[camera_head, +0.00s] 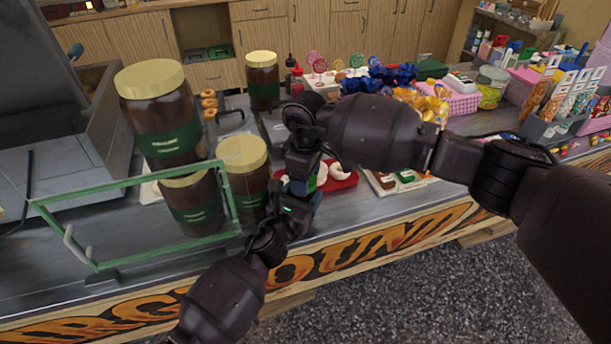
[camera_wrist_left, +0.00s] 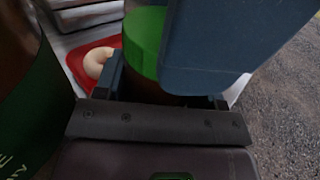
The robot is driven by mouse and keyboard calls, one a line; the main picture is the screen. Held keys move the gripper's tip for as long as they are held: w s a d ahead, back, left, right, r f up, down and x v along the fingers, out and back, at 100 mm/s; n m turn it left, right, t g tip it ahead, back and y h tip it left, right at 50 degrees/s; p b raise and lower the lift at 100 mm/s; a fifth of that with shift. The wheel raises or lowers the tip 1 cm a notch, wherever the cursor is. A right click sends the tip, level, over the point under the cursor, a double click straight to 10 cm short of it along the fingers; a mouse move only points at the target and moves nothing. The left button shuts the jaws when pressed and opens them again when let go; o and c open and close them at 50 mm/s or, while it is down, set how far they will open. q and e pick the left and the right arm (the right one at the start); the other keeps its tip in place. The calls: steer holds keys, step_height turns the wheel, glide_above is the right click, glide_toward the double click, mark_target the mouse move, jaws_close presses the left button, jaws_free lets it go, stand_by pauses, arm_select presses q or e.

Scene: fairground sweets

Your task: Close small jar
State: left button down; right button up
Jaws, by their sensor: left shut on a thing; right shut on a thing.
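The small jar is mostly hidden between my two grippers in the head view; a bit of its green (camera_head: 322,173) shows there. In the left wrist view the small jar (camera_wrist_left: 146,40) shows a green part above a dark brown part, between blue-grey finger parts. My left gripper (camera_head: 300,190) is shut on the small jar, just in front of the red tray. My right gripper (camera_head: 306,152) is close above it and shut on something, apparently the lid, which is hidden. Whether lid and jar touch cannot be told.
Large brown jars with cream lids (camera_head: 243,152) stand close left, beside a green frame (camera_head: 130,180). A red tray (camera_head: 338,180) with pale rings lies behind my grippers. A pink basket (camera_head: 462,104) and sweets fill the counter's right. The counter's front edge is near.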

steer(key=shift+r, duration=0.1)
steer(key=o, duration=0.9)
steer(key=shift+r, duration=2.2)
